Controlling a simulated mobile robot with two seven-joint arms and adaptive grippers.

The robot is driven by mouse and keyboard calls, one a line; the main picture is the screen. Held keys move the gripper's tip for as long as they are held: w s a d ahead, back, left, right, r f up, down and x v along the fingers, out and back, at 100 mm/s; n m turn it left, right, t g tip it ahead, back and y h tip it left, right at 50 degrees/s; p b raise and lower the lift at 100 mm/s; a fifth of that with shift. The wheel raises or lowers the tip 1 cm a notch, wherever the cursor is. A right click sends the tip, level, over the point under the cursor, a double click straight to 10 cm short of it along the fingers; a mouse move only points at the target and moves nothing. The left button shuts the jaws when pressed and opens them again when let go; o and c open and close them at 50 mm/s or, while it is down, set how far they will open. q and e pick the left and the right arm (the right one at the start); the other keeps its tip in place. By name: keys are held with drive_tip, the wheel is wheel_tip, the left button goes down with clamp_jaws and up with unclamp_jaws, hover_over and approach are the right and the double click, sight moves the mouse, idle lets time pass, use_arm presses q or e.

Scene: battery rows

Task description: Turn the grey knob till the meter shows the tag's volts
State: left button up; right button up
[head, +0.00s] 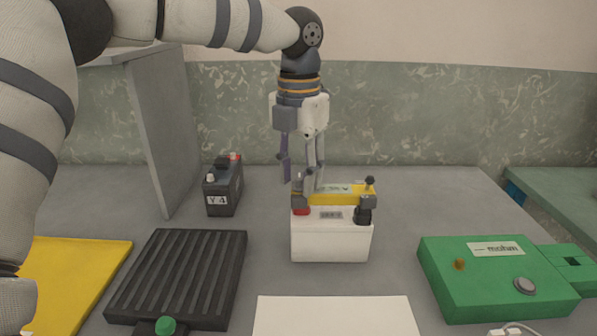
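A green box (470,305) at the right bears a pale label that seems to read "mohm". A round grey button or knob (524,285) and a small brass knob (459,265) sit on its top. I cannot make out a meter reading or a tag with volts. My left gripper (302,180) points down at the left end of a white battery (330,243), with its fingers apart near the left terminal post. I cannot tell whether they touch it. A yellow bar (340,195) with a label lies across the battery top. My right gripper is out of view.
A black battery marked Y 4 (222,190) stands behind, beside a grey upright panel (162,130). A black ribbed unit (180,275) with a green knob (166,325), a yellow mat (75,275) and a white sheet (335,316) lie in front. A white cable (512,328) lies by the green box.

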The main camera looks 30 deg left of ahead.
use_arm(q)
clamp_jaws()
drive_tip(key=shift+m, duration=0.4)
drive_tip(key=shift+m+p, duration=0.35)
drive_tip(key=shift+m, duration=0.65)
drive_tip(key=m, duration=0.2)
drive_tip(key=shift+m, duration=0.3)
drive_tip(key=m, duration=0.5)
drive_tip(key=shift+m, duration=0.4)
unclamp_jaws()
